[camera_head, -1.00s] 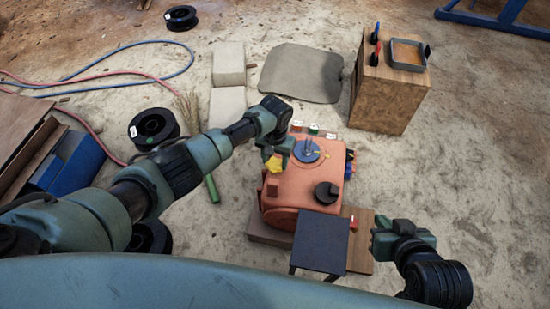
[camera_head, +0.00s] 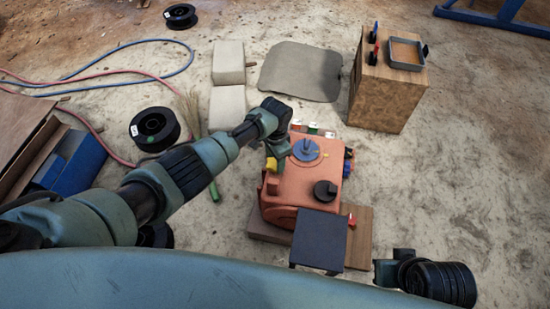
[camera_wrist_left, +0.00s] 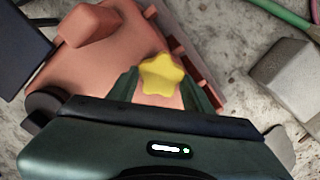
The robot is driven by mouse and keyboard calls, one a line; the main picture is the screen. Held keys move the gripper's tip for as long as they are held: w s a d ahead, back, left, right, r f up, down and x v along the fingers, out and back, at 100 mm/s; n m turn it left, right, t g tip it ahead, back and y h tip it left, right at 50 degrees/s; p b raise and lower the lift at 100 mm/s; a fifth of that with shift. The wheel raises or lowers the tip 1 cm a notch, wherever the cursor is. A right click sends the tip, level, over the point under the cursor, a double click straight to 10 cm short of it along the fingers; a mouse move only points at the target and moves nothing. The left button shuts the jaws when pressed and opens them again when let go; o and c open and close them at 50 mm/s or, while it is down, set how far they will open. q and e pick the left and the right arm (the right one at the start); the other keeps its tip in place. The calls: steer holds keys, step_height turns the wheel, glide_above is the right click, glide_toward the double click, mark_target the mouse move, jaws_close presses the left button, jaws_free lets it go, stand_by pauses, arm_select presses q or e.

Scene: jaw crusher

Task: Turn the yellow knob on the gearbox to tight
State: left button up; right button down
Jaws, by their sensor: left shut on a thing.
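In the left wrist view the knob (camera_wrist_left: 161,74) is star-shaped and sits between my left fingers. My left gripper (camera_head: 275,155) is shut on the knob from above and partly covers it in the head view. My right arm (camera_head: 425,275) shows at the lower right, but its fingers cannot be made out.
A black-topped stand (camera_head: 319,240) is close in front of the gearbox. A blue dial (camera_head: 306,149) and a black knob (camera_head: 325,191) sit on its top. A wooden cabinet (camera_head: 386,95) stands behind right. Spools and hoses lie at left.

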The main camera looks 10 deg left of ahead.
arm_select(q)
steer(key=m, duration=0.3)
steer(key=shift+d+m, duration=0.1)
steer(key=shift+m, duration=2)
arm_select(e)
steer(key=shift+r, duration=0.25)
arm_select(q)
steer(key=o, duration=1.4)
steer(key=shift+s, duration=0.1)
steer(key=shift+c, duration=0.2)
step_height(320, 180, up, 3)
steer(key=shift+r+p, duration=0.1)
steer(key=shift+p, duration=1.1)
step_height(320, 180, up, 5)
steer(key=shift+f+p, duration=0.2)
steer(key=shift+p, duration=0.65)
arm_select(e)
steer(key=x, duration=0.6)
steer(key=shift+f+g, duration=0.3)
steer(key=shift+f, duration=0.15)
